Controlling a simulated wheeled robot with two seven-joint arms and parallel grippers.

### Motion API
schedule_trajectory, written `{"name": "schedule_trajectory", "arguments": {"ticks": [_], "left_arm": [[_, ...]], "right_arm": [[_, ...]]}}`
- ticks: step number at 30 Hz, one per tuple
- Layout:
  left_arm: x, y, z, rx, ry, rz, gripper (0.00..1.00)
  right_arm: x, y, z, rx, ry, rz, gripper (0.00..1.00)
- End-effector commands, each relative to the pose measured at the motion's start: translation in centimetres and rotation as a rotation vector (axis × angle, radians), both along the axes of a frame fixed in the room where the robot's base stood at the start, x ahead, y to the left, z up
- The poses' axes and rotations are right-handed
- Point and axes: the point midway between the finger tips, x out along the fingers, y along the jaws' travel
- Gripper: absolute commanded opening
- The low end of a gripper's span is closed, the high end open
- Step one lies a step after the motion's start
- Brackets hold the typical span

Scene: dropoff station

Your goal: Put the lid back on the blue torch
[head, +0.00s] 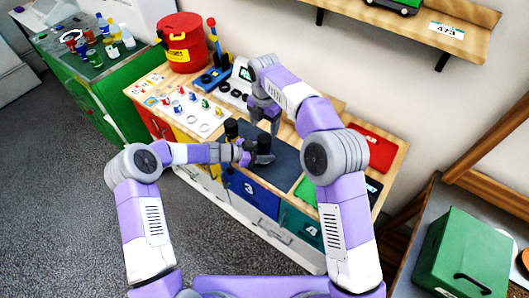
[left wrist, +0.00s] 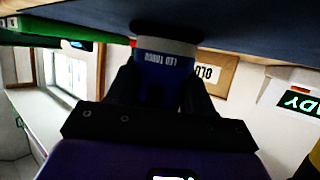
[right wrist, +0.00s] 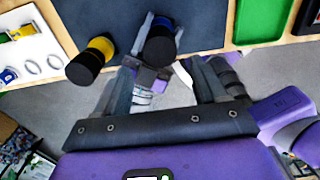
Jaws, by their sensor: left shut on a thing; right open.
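The blue torch (left wrist: 163,72), with a blue "LED TORCH" body and a grey-white band, is between my left gripper's fingers (left wrist: 158,92) in the left wrist view. In the right wrist view its black upper end (right wrist: 158,45) and a little blue show above the dark mat (right wrist: 85,15). In the head view my left gripper (head: 250,153) comes in low from the left, shut on it. My right gripper (head: 266,118) is above the mat; its open fingers (right wrist: 162,75) point towards the torch, with nothing between them. I cannot tell whether the black end is the lid.
A yellow-banded black torch (right wrist: 92,58) stands left of the blue one. A board of small coloured parts (head: 190,108) lies left of the mat. A green tray (right wrist: 258,20) and a red tray (head: 371,148) lie to the right. A shelf (head: 430,30) hangs behind.

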Motion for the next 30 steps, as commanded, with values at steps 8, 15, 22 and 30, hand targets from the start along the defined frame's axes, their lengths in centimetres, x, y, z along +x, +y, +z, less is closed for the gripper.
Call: {"name": "schedule_trajectory", "arguments": {"ticks": [8, 15, 22, 30], "left_arm": [[-0.3, 0.0, -0.4, 0.005, 0.007, -0.003, 0.00], [-0.3, 0.0, -0.4, 0.005, 0.007, -0.003, 0.00], [-0.3, 0.0, -0.4, 0.005, 0.007, -0.003, 0.00], [-0.3, 0.0, -0.4, 0.005, 0.007, -0.003, 0.00]], "right_arm": [[0.0, 0.0, -0.6, -0.001, 0.002, -0.003, 0.71], [-0.1, 0.0, -4.0, -0.001, 0.004, -0.003, 0.71], [0.0, 0.0, -7.0, 0.000, 0.001, -0.004, 0.71], [0.0, 0.0, -8.1, 0.001, 0.001, -0.004, 0.71]]}}
